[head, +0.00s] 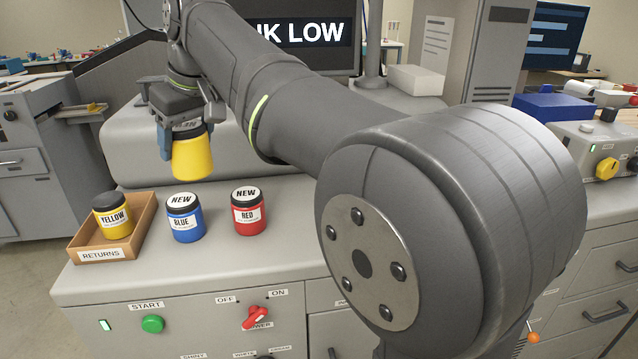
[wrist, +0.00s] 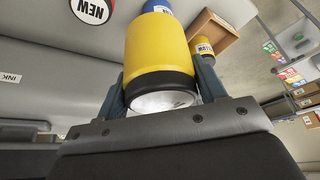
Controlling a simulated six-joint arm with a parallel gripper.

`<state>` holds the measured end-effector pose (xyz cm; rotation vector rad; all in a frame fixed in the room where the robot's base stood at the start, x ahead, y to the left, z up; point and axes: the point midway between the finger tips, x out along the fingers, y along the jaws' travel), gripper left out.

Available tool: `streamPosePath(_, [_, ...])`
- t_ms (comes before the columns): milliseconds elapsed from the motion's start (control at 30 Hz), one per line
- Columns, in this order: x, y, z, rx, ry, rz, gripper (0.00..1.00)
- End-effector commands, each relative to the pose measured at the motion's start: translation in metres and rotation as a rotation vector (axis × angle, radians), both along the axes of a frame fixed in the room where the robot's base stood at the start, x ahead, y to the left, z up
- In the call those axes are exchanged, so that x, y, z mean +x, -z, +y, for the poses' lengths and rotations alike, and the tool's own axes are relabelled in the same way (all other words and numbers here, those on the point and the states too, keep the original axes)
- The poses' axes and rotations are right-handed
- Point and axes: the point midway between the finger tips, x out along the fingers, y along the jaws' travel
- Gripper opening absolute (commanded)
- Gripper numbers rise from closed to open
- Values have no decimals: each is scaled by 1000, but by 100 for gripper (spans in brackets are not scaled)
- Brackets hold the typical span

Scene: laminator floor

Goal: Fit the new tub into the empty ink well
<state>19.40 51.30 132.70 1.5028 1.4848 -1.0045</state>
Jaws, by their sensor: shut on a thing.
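My gripper (head: 187,130) is shut on a yellow tub (head: 194,158) and holds it upright above the machine's grey top, behind the loose tubs. In the wrist view the same yellow tub (wrist: 160,45) sits between the two fingers (wrist: 160,78), its black rim and pale lid towards the palm. A blue NEW tub (head: 185,220) and a red NEW tub (head: 248,215) stand side by side in front, apart from the gripper. The ink well does not show clearly; an INK label (wrist: 11,78) shows at the left of the wrist view.
A cardboard RETURNS tray (head: 138,236) at the left holds a black-lidded YELLOW tub (head: 113,219). My arm covers much of the machine and part of the screen (head: 305,30), which reads "...NK LOW". Bare grey top (head: 285,250) lies in front of the red tub.

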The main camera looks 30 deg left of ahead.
Motion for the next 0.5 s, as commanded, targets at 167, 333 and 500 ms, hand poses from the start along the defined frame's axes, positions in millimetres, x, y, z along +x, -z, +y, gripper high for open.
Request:
streamPosePath(167, [47, 6, -13, 1, 86, 0, 27])
streamPosePath(333, [114, 16, -40, 0, 210, 0, 27])
streamPosePath(500, [178, 26, -77, 0, 335, 0, 27])
